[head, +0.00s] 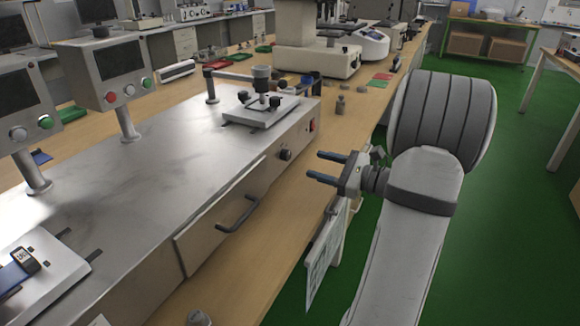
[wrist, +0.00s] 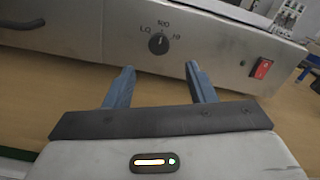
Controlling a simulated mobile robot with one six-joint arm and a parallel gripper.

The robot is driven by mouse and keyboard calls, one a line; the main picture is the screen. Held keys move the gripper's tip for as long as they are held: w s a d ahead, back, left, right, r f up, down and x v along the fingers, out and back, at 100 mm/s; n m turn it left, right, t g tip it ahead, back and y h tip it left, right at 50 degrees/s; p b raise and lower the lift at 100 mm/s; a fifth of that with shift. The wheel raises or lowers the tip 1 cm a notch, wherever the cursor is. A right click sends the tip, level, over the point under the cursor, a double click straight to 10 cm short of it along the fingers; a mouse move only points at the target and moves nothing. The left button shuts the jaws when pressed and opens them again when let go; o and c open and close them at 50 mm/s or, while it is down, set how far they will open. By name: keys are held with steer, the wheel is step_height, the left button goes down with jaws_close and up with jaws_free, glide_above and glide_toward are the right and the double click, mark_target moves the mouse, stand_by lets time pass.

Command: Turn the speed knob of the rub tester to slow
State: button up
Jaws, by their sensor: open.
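The rub tester (head: 150,150) is a long metal-topped machine on the wooden bench. Its speed knob (head: 285,155) is small, round and black, on the front panel. In the wrist view the knob (wrist: 158,44) has printed marks at its left, top and right; the left one looks like LO. A pale pointer line on it seems to point roughly upward, but it is small. My gripper (head: 314,165) is open and empty in front of the panel. In the wrist view its two blue-grey fingers (wrist: 159,68) point toward the panel, with the knob between and beyond their tips, apart from it.
A red rocker switch (head: 312,125) is right of the knob; it also shows in the wrist view (wrist: 262,68). A dark drawer-type handle (head: 238,214) sticks out to the left. Small metal weights (head: 340,105) stand on the bench beyond the machine. Green floor is open at right.

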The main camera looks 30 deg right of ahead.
mark_target(290, 157)
steer(key=b+x, duration=0.1)
steer(key=x, duration=0.6)
steer(key=shift+w+a, duration=0.2)
steer(key=c, duration=1)
steer(key=shift+o, duration=0.2)
